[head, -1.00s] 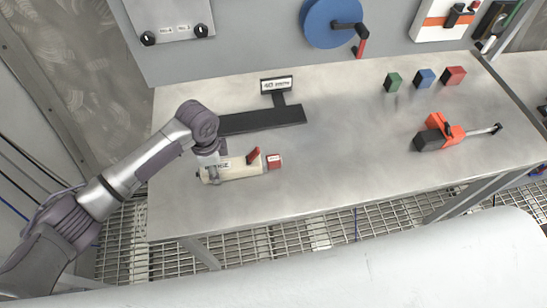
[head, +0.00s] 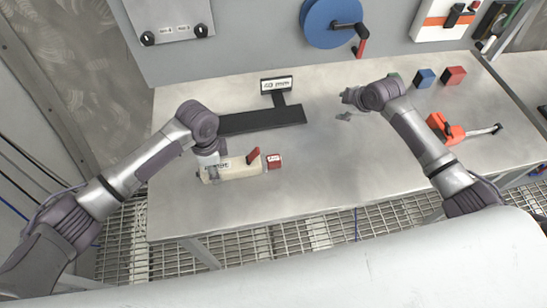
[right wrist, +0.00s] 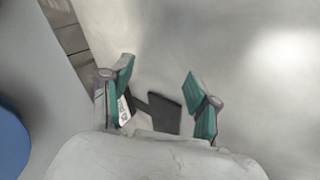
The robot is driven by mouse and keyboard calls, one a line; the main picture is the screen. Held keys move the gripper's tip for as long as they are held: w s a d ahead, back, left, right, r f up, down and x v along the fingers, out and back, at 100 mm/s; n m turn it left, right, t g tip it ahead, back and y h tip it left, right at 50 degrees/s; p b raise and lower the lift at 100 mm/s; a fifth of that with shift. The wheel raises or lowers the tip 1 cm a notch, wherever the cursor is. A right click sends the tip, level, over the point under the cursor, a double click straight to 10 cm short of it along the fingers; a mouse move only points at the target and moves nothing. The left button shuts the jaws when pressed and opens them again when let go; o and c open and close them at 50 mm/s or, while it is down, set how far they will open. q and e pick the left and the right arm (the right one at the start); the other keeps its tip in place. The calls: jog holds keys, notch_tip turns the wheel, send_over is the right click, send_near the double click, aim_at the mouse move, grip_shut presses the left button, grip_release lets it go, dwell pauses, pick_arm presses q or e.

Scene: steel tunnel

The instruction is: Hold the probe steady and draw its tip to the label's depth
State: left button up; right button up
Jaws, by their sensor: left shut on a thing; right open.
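The probe (head: 237,171) is a cream cylinder with a red lever (head: 253,156) on top and a red end piece (head: 274,161) at its right. It lies on the bench, roughly level. My left gripper (head: 210,170) is shut on its left part and hides some of it. The label (head: 277,85), which seems to read "40 mm", stands on a black stand (head: 262,119) behind the probe. My right gripper (head: 345,107) is open and empty above the bench, right of the stand. In the right wrist view its fingers (right wrist: 158,78) are apart, with the stand (right wrist: 165,112) below.
A blue block (head: 426,78) and a red block (head: 454,75) stand at the back right; a green one is mostly hidden. A blue wheel (head: 330,22) is on the back panel. The bench's front middle is clear.

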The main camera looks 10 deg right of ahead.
jog(key=shift+n+g+y, duration=0.4)
jog(key=shift+g+y, duration=0.1)
jog(key=shift+g, duration=0.4)
jog(key=a, duration=0.2)
jog(key=a+r, duration=0.1)
jog(key=a, duration=0.2)
jog(key=s+a, duration=0.1)
jog(key=a, duration=0.2)
jog(key=shift+a+r, duration=0.15)
jog(key=s+a+r+n+g, duration=0.1)
jog(key=s+a, duration=0.1)
jog(key=a, duration=0.3)
jog(key=s+a+r+g, duration=0.2)
jog(key=a, duration=0.3)
jog(key=n+g+h, duration=0.2)
send_near(273, 158)
notch_tip(273, 158, down, 10)
jog(key=shift+w+f, duration=0.1)
jog(key=shift+f, duration=0.15)
grip_shut()
